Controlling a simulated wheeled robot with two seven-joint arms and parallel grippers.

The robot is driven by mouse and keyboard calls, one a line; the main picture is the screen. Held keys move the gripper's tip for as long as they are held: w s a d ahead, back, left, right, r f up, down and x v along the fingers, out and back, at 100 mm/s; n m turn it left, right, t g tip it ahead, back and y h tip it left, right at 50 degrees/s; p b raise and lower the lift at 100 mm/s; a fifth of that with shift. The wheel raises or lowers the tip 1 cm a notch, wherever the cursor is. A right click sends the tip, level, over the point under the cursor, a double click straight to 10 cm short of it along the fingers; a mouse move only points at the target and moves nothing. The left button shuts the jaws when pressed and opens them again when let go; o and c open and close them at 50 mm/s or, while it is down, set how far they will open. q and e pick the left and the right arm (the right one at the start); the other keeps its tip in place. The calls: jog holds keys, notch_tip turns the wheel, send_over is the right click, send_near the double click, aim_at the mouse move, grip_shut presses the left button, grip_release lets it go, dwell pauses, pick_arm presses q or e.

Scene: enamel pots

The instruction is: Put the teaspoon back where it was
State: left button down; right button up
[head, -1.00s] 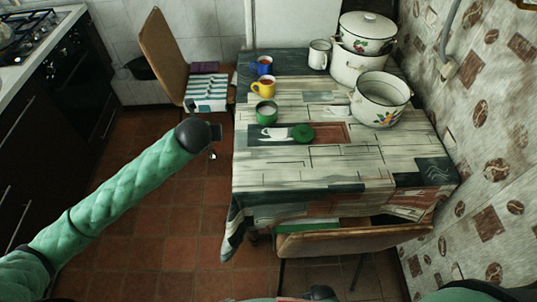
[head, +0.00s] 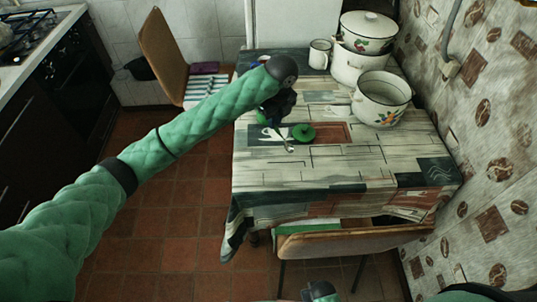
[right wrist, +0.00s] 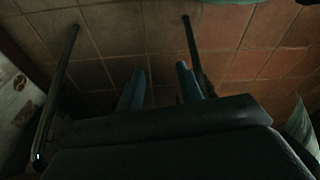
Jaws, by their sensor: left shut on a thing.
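My left gripper (head: 280,112) is over the left part of the table, mostly behind its own wrist. It is shut on the teaspoon (head: 287,144), whose shiny lower end hangs below, just left of the green lid (head: 303,132). The green mug (head: 262,117) shows only in part behind the gripper. The blue mug (head: 263,60) is mostly hidden by my arm, and the yellow mug cannot be seen. My right gripper (right wrist: 160,88) is open and empty in the right wrist view, its fingers apart above the tiled floor.
The patterned table (head: 330,170) has clear room at its front. Enamel pots (head: 380,98) stand at the back right, with a white mug (head: 320,54) beside them. A chair (head: 350,238) stands at the front edge and another chair (head: 163,50) at the left.

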pick_arm(q)
jog(key=s+d+f+n+g+h, duration=0.1)
jog(key=s+f+n+h, duration=0.3)
jog(key=n, duration=0.6)
jog(key=shift+s+d+f+h, duration=0.4)
jog(key=shift+s+h, duration=0.3)
jog(key=shift+s, duration=0.6)
pick_arm(e)
jog(key=shift+w+r, duration=0.2)
jog(key=shift+r, duration=0.7)
